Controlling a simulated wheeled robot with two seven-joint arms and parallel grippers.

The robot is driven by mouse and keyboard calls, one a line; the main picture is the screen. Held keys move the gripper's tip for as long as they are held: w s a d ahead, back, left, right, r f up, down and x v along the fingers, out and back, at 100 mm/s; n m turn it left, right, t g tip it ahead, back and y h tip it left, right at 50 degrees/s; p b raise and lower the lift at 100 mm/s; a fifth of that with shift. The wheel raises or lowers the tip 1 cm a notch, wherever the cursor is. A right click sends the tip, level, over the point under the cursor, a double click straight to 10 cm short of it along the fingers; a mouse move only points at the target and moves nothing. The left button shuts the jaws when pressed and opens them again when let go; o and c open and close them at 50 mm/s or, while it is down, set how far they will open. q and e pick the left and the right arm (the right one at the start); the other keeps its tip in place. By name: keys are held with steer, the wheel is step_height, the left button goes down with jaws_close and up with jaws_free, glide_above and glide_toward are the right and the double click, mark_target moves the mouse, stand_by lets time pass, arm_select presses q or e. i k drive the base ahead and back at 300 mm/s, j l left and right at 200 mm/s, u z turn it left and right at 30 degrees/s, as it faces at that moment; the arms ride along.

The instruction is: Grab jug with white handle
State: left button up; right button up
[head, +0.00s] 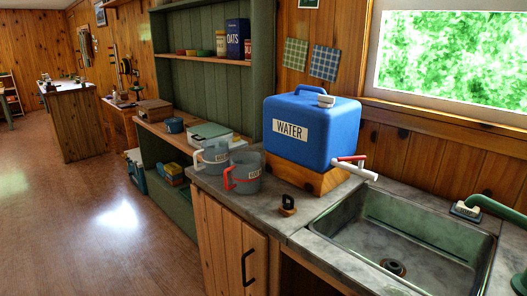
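The jug with the white handle (214,158) is a grey, wide-mouthed vessel with a pale label. It stands upright near the back left corner of the grey counter (282,220). Its white handle points left. A similar grey jug with a red handle (246,173) stands just in front and to the right, covering part of its right side. Neither of my grippers is in view.
A blue water container (312,128) with a spout sits on a wooden stand (295,174) right of the jugs. A small dark object (288,206) lies in front of it. The sink (400,240) is at right. Open floor (90,215) lies left.

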mark_target(215, 152)
steer(key=i+j+z, duration=0.85)
steer(key=j, duration=0.3)
